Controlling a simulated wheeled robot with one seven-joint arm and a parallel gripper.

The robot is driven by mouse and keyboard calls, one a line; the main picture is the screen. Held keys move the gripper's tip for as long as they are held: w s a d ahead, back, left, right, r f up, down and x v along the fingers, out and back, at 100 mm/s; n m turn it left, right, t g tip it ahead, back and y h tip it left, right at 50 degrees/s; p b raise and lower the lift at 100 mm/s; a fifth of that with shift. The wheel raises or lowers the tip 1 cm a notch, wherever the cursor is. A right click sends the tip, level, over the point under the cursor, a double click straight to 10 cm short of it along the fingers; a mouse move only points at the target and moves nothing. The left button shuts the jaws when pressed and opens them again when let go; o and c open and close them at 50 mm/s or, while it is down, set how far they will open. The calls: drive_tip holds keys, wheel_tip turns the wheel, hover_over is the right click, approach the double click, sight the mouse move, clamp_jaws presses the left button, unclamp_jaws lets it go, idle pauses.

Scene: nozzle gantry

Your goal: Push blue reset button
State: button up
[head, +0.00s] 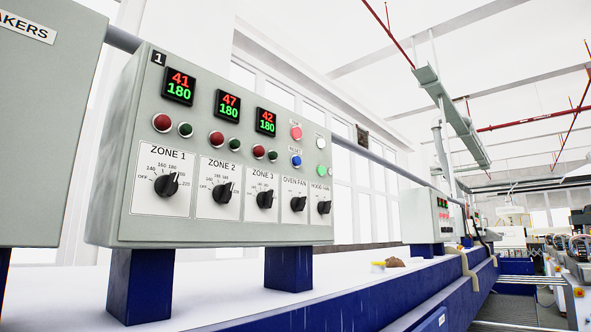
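The blue reset button (296,161) is a small round button on the right part of the grey control panel (230,130), in the head view. It sits below a red button (296,133) and above the oven fan knob (298,203). A small label is just above it, too small to read clearly. Nothing covers the blue button. My gripper is not in view.
The panel also holds zone dials (167,185), red-green displays (179,86), a white button (320,143) and a green button (321,170). It stands on blue legs (141,286). Another grey box (48,130) is at the left. A yellow-brown object (394,262) lies behind right.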

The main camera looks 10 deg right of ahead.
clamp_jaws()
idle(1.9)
